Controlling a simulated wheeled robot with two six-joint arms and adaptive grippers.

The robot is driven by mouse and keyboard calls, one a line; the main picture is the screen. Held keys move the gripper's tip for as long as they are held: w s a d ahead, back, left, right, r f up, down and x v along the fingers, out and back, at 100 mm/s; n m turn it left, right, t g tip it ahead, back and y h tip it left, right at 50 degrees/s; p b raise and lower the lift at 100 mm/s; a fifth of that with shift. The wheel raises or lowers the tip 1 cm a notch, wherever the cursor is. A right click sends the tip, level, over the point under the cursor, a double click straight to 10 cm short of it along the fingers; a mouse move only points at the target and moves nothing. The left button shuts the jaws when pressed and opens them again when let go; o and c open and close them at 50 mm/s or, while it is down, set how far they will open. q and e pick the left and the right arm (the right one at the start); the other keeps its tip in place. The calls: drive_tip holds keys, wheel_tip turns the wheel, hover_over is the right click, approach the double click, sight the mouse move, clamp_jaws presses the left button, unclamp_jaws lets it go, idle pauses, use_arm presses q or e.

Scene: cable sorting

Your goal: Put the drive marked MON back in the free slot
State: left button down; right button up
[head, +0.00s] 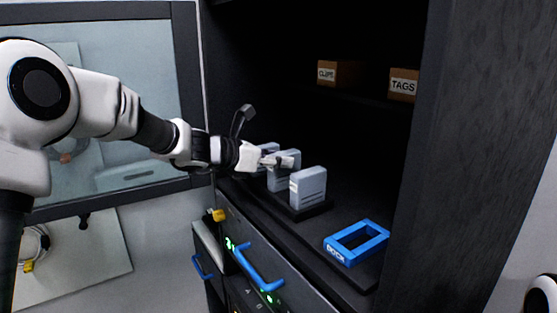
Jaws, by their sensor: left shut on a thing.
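Several grey drives stand upright in a row on a dark base on the cabinet's lower shelf. The nearest drive (308,188) stands clear of my gripper, with a small label on its edge that I cannot read. My left gripper (277,161) is shut on the middle drive (285,176), near its top. Another drive (267,147) is partly hidden behind the fingers. I cannot read MON on any of them. My right gripper is not in view.
A blue open frame marked DOCK (357,242) lies at the shelf's front right. Boxes marked CLIPS (338,73) and TAGS (404,84) sit on the upper shelf. A blue handle (259,268) and green lights are below the shelf. A dark cabinet wall (470,150) bounds the right.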

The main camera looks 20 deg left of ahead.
use_arm(q)
drive_tip(key=shift+f+b, duration=0.45)
drive_tip(key=shift+b, duration=0.05)
idle(0.6)
drive_tip(key=shift+c, duration=1.4)
unclamp_jaws()
drive_tip(key=shift+r, duration=0.1)
drive_tip(key=shift+r+p, duration=2.95)
drive_tip(key=shift+r, duration=0.5)
drive_tip(key=shift+f, duration=0.1)
